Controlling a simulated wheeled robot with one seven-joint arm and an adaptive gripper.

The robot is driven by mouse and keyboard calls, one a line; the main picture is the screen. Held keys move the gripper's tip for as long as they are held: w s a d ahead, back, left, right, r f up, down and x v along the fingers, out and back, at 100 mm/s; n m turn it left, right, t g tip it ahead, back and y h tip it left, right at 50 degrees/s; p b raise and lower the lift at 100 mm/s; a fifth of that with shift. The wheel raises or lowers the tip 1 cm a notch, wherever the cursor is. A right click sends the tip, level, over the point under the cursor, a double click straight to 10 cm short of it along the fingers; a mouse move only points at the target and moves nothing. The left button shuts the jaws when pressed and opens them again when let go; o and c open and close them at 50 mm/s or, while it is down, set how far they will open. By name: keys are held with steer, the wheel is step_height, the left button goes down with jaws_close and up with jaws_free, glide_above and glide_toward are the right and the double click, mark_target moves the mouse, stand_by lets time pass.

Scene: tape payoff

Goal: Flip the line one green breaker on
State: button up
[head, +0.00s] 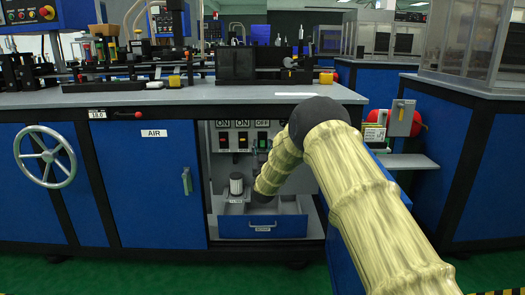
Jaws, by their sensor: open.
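The breaker panel is inside the open cabinet bay, in the middle of the head view. A green breaker (263,139) is at the right of a row of three, under a sign reading OFF. My gripper (257,159) is a small dark shape inside the bay, just below the green breaker. It is open, with nothing visible between its fingers. Its fingertips are too small to tell whether they touch the breaker. My cream-sleeved arm comes in from the right and covers part of the bay's right side.
A blue AIR door (151,190) closes the left side. The worktop edge (180,99) overhangs the bay.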

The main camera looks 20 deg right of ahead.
mark_target(262, 140)
jaws_close()
steer(key=shift+r+p, duration=0.25)
steer(key=shift+p, duration=0.35)
steer(key=r+g+p, duration=0.1)
steer(key=p, duration=0.3)
steer(key=shift+s+g, duration=0.15)
steer(key=shift+g, duration=0.15)
steer(key=r+g+y+p, duration=0.1)
steer(key=g+p, duration=0.2)
steer(key=p, duration=0.6)
steer(key=shift+r, duration=0.2)
steer(key=g+p, duration=0.1)
steer(key=p, duration=0.2)
steer(key=r+g+y+p, duration=0.1)
steer(key=g+p, duration=0.1)
steer(key=p, duration=0.1)
steer(key=shift+p, duration=0.4)
steer(key=shift+w+g+p, duration=0.2)
steer(key=shift+g+p, duration=0.3)
steer(key=shift+p, duration=0.25)
steer(key=shift+w+g+y+p, duration=0.1)
steer(key=shift+g+y+p, duration=0.2)
steer(key=shift+p, duration=0.4)
